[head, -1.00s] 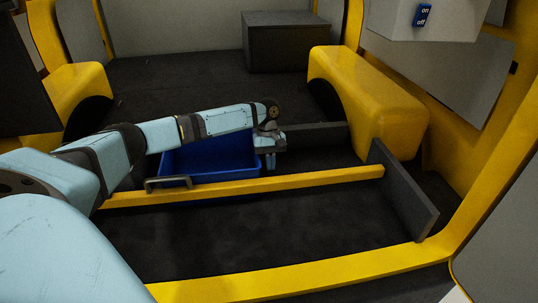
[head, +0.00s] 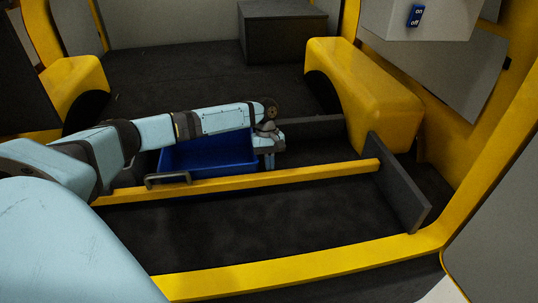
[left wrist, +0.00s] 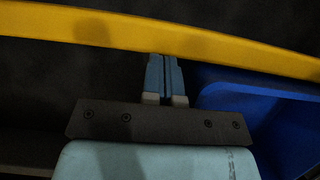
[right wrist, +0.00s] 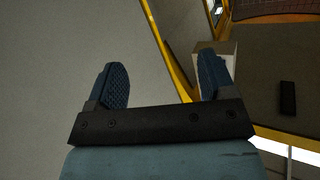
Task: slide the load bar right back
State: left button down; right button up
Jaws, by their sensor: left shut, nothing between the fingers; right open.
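The load bar (head: 300,179) is a yellow beam lying across the dark van floor, with a grey handle (head: 168,179) near its left end. Its right end meets a dark upright panel (head: 400,185). My left gripper (head: 270,160) points down on the far side of the bar, shut and empty. In the left wrist view, its closed fingertips (left wrist: 164,60) are at the edge of the bar (left wrist: 230,46); I cannot tell if they touch. My right gripper (right wrist: 160,80) is open and empty, seen only in the right wrist view, away from the bar.
A blue bin (head: 210,155) stands behind the bar, left of my left gripper, partly hidden by my arm. A low dark board (head: 315,130) lies behind the gripper. Yellow wheel arches (head: 365,90) flank the floor. The floor before the bar (head: 270,225) is clear.

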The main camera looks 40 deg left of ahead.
aim_at(272, 175)
pick_arm(q)
jog(key=p, duration=0.2)
jog(key=s+d+r+p, duration=0.1)
jog(key=p, duration=0.2)
jog(key=shift+s+d, duration=0.15)
jog(key=shift+d, duration=0.15)
jog(key=s+d+p, duration=0.1)
jog(key=p, duration=0.4)
jog(key=shift+d, duration=0.15)
pick_arm(e)
jog(key=s+d+f+g+h, duration=0.3)
jog(key=d+f+g, duration=0.1)
jog(key=f, duration=0.1)
pick_arm(q)
jog(key=s+d+f+p, duration=0.1)
jog(key=s+d+p, duration=1)
jog(key=p, duration=0.8)
jog(key=shift+s+d, duration=0.25)
jog(key=shift+d, duration=1.25)
pick_arm(e)
notch_tip(272, 175, up, 13)
jog(key=s+d, duration=0.1)
jog(key=shift+d+f+g+h, duration=0.2)
jog(key=shift+d+g+h, duration=0.1)
jog(key=shift+d, duration=0.05)
jog(key=shift+s+f, duration=0.1)
jog(key=shift+f, duration=0.1)
